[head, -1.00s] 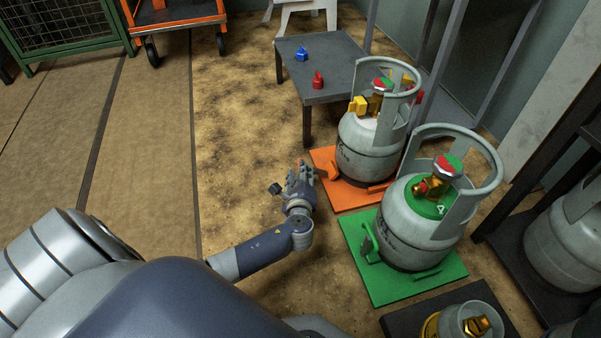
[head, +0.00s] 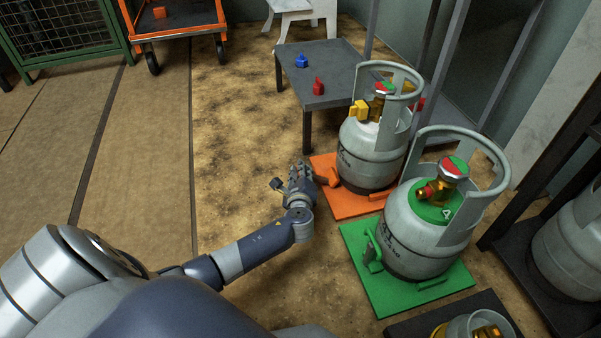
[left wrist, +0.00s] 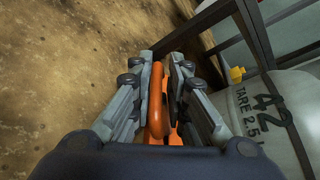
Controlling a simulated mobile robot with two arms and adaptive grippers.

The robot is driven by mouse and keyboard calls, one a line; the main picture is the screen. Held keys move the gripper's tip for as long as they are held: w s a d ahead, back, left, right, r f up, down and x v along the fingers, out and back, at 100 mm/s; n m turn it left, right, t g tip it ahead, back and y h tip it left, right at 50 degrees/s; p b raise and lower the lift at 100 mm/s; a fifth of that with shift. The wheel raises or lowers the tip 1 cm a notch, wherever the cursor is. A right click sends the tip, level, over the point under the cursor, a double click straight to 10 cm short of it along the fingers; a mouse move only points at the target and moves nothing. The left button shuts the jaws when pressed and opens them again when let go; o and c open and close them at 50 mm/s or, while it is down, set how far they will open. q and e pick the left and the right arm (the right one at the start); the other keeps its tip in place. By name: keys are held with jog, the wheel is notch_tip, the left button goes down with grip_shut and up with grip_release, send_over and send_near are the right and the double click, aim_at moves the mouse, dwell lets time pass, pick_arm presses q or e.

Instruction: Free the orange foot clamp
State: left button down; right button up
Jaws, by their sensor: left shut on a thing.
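The orange foot clamp (head: 325,177) is at the left edge of the orange base plate (head: 352,205), beside the foot of a grey gas cylinder (head: 368,155). My left gripper (head: 306,172) reaches it from the left, low over the floor. In the left wrist view, my left gripper (left wrist: 160,66) is shut on the clamp's orange handle (left wrist: 155,104), which stands between the two fingers. The clamp's lower part is hidden by the fingers and the wrist. The cylinder (left wrist: 265,115) shows at the right of that view. My right gripper is not in view.
A second cylinder (head: 425,235) stands on a green plate (head: 365,283) with a green clamp (head: 372,250). A low grey table (head: 340,88) behind holds a blue piece (head: 301,61) and a red piece (head: 318,87). The floor to the left is clear.

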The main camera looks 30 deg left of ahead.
pick_arm(q)
jog(key=shift+s+a+f, duration=0.1)
jog(key=shift+f, duration=0.1)
jog(key=shift+s+a+f+p, duration=0.2)
jog(key=shift+s+f+p, duration=0.1)
jog(key=shift+f+p, duration=0.25)
jog(key=shift+s+a+f, duration=0.1)
jog(key=shift+s+f, duration=0.05)
jog(key=shift+f, duration=0.2)
jog(key=c, duration=1.7)
grip_release()
jog(key=shift+f, duration=0.1)
jog(key=shift+s+d, duration=0.25)
jog(key=shift+d, duration=0.1)
jog(key=v, duration=1.1)
jog(key=shift+r, duration=0.3)
